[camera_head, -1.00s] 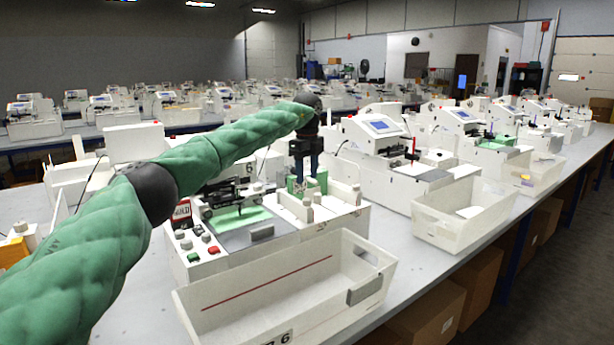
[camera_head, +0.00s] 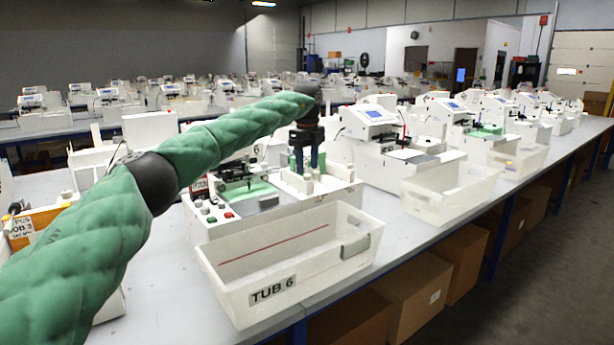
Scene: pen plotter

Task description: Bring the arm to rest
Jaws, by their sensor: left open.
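My left arm (camera_head: 150,185), in a green quilted sleeve, reaches in from the left across the bench. My left gripper (camera_head: 307,168) points down, open, over the right part of the nearest plotter (camera_head: 215,217). I see nothing between its fingers. A small green piece (camera_head: 293,161) shows beside the fingers; I cannot tell whether they touch it. The plotter has a green sheet on its bed, partly behind my arm. My right gripper is not in view.
An empty white tub labelled TUB 6 (camera_head: 268,291) stands in front of the plotter near the bench edge. Another white tub (camera_head: 440,207) stands to the right by another plotter (camera_head: 378,150). An orange and white bin (camera_head: 42,221) is at left. Cardboard boxes (camera_head: 405,290) sit below.

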